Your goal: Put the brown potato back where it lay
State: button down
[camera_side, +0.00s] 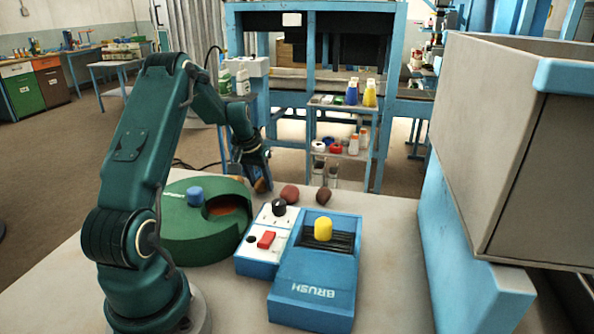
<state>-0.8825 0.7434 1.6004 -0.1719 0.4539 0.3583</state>
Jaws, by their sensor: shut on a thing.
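My gripper (258,178) is at the far side of the table, pointing down, just behind the right rim of the green round machine. It is shut on a small tan-brown lump, the brown potato (262,186), which is mostly hidden by the fingers. Whether the potato touches the table cannot be told. Two darker reddish-brown lumps lie on the table to the right: one close by (290,194) and one farther right (323,196).
The green machine (180,235) has a blue knob and a reddish recess. A white control box (258,262) with a black knob and red switch stands nearer the camera. Beside it is a blue BRUSH box (318,290) with a yellow knob. Table (385,240) is clear at right.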

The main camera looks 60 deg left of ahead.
jog(key=shift+f, duration=0.25)
jog(key=shift+f, duration=0.15)
jog(key=shift+c, duration=1.9)
grip_release()
jog(key=v, duration=1.1)
jog(key=d+r+m, duration=0.2)
jog(key=d+r, duration=0.2)
jog(key=d, duration=0.5)
jog(key=s+d+m, duration=0.2)
jog(key=s+d, duration=0.1)
jog(key=d, duration=0.3)
jog(key=s+d+m+t+h, duration=0.1)
jog(key=s+d, duration=0.3)
jog(key=d, duration=0.3)
jog(key=s+d+m+t+h, duration=0.1)
jog(key=s+d+m, duration=0.1)
jog(key=s+d, duration=0.2)
jog(key=d+r, duration=0.1)
jog(key=d, duration=0.2)
jog(key=shift+d+m, duration=0.2)
jog(key=shift+m, duration=0.1)
